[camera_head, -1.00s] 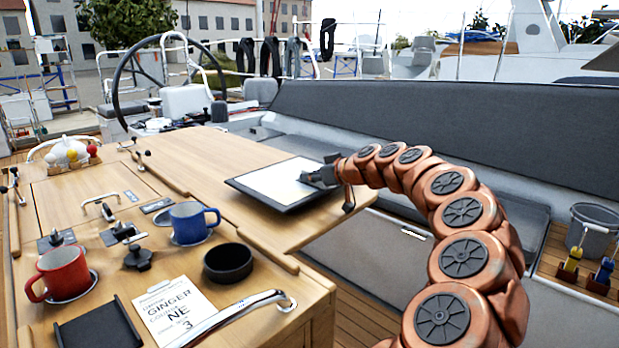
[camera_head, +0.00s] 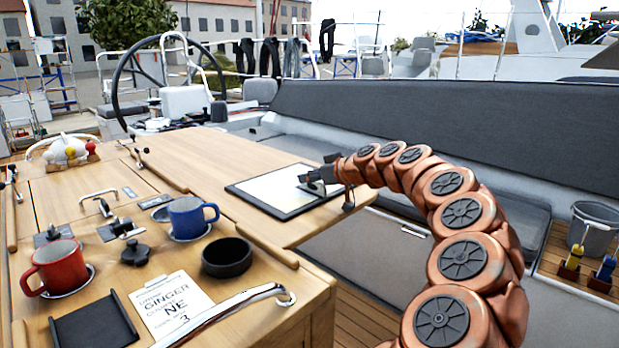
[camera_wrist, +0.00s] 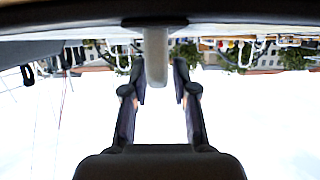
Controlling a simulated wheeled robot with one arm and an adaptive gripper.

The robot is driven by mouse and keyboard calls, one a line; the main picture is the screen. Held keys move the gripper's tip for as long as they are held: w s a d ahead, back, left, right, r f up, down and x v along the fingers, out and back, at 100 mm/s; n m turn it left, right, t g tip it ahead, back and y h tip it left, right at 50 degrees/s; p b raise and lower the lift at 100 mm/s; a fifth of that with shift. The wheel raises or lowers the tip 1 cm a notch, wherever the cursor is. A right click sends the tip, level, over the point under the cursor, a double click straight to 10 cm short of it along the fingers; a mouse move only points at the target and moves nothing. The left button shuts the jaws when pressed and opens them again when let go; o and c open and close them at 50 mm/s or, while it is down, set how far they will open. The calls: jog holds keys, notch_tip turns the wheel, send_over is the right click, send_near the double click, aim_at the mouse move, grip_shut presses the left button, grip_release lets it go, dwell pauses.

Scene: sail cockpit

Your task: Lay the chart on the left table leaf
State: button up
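The chart (camera_head: 275,187) is a pale sheet with faint colours in a dark, thin frame. It lies flat, or very nearly so, on the wide wooden table leaf (camera_head: 225,165) at the picture's right side of the table, near its right edge. My gripper (camera_head: 312,182) is low over the chart's right part. In the wrist view my gripper's two dark fingers (camera_wrist: 160,75) stand apart. A pale grey bar (camera_wrist: 155,55) shows between their tips; I cannot tell whether they touch it. A dark edge crosses the top there.
On the near table part stand a red mug (camera_head: 60,268), a blue mug (camera_head: 190,217), a black bowl (camera_head: 226,257), a dark tray (camera_head: 92,322) and a note card (camera_head: 172,303). A chrome rail (camera_head: 230,312) runs in front. The leaf's far part is clear. A grey bench is behind.

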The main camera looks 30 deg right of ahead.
jog(key=shift+o, duration=0.4)
jog(key=shift+r+p, duration=0.9)
jog(key=shift+p, duration=0.3)
jog(key=b+v, duration=0.2)
jog(key=v, duration=0.9)
jog(key=shift+s+d, duration=0.15)
jog(key=shift+s, duration=0.3)
